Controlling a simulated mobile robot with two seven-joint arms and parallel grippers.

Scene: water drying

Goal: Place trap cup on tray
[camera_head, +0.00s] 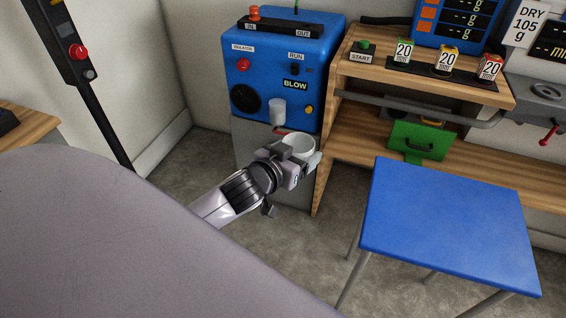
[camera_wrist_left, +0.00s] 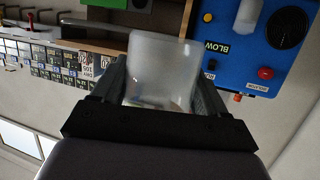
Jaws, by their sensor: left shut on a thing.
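A whitish translucent cup (camera_head: 299,143) is held in my left gripper (camera_head: 301,160), in front of the blue machine. The gripper is shut on the cup's sides. In the left wrist view the cup (camera_wrist_left: 160,68) sits between the two dark fingers of my left gripper (camera_wrist_left: 162,88). The cup's inside is blurred there. I cannot tell for certain which surface is the tray. My right gripper is not in view.
The blue machine (camera_head: 285,60) with a BLOW label stands behind the gripper and carries a small pale cylinder (camera_head: 277,111). A wooden bench (camera_head: 385,82) holds several small labelled boxes. A bare blue table (camera_head: 445,222) stands at right. Grey floor lies between.

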